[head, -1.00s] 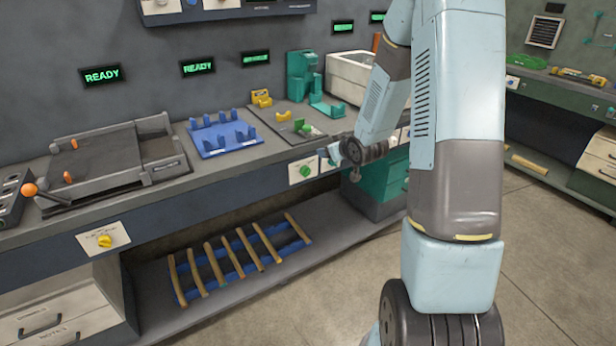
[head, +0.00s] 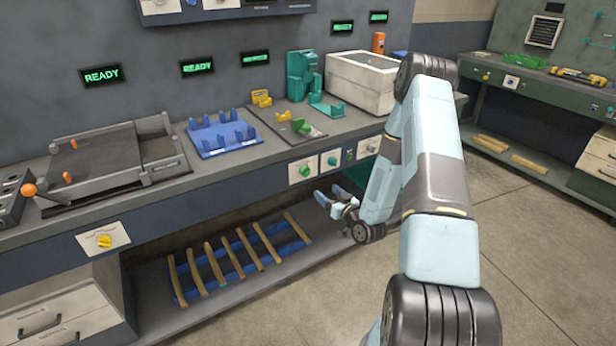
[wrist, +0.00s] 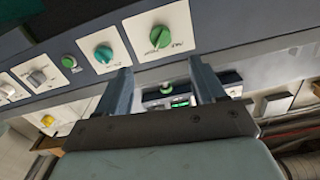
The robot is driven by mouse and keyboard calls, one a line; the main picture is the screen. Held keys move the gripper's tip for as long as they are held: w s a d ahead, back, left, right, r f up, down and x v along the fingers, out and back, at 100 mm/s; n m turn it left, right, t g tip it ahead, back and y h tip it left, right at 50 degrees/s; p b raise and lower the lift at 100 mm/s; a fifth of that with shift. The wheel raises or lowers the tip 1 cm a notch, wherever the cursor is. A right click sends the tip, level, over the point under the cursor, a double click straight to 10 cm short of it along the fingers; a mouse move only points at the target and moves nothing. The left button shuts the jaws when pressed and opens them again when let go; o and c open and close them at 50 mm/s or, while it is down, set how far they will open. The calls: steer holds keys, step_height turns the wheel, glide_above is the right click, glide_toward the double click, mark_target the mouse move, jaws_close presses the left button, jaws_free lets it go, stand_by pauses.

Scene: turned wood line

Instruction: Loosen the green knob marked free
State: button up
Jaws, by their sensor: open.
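The green knob (head: 305,171) sits on a white plate on the bench's front face, leftmost of a row of controls. In the wrist view the green knob (wrist: 160,37) is large, at upper middle, with a pale pointer line; its plate lettering is too small to read surely. My gripper (head: 328,193) is open and empty, below the row and slightly right of the knob. In the wrist view my gripper's fingers (wrist: 159,67) point up toward the plate, one on each side of the knob's line, apart from it.
A teal knob (head: 332,160) is right of the green one, then a small green button (head: 348,155) and a grey knob (head: 370,147). A low shelf (head: 240,290) with wooden rods is beneath. A yellow knob (head: 104,241) is far left. Floor at right is clear.

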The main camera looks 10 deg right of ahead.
mark_target(308, 175)
steer(key=x, duration=1.3)
steer(key=shift+w+a+f, duration=0.1)
steer(key=shift+w+f, duration=0.05)
steer(key=shift+w, duration=0.2)
steer(key=c, duration=1.1)
steer(key=shift+o, duration=0.2)
